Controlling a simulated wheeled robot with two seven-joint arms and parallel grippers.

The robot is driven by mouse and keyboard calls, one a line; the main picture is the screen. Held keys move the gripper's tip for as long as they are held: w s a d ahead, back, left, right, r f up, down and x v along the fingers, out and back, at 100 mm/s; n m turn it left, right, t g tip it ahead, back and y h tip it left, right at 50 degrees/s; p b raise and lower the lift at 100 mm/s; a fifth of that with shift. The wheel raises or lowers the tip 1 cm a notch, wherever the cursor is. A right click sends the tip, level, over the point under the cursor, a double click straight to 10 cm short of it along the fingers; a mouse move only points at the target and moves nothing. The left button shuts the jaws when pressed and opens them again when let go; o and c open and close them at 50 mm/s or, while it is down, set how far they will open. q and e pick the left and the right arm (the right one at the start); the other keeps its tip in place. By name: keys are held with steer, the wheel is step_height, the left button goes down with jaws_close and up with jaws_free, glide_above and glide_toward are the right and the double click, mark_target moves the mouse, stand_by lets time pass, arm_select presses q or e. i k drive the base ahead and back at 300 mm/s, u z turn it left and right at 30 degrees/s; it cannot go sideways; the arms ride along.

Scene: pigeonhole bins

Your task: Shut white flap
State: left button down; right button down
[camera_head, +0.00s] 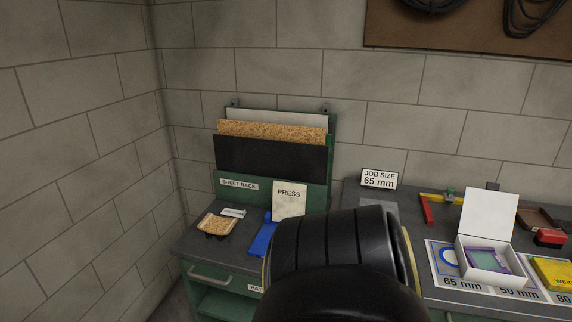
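The white flap (490,213) stands upright at the back edge of a small open white box (483,274) on the right-hand bench. A purple-framed, greenish flat piece (487,259) lies inside the box. A black arm link of mine fills the lower middle of the view, left of the box and apart from it in the picture. Neither of my grippers can be made out. What lies behind the link is hidden.
A yellow block (553,273) sits right of the box, and a red object (550,237) lies behind it. Size cards (449,281) lie under and beside the box. A JOB SIZE 65 mm sign (379,179) stands behind. A sheet rack (270,193) and PRESS sign (289,200) are left.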

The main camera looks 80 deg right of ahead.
mark_target(489, 213)
steer(key=i, duration=0.3)
steer(key=z, duration=3.05)
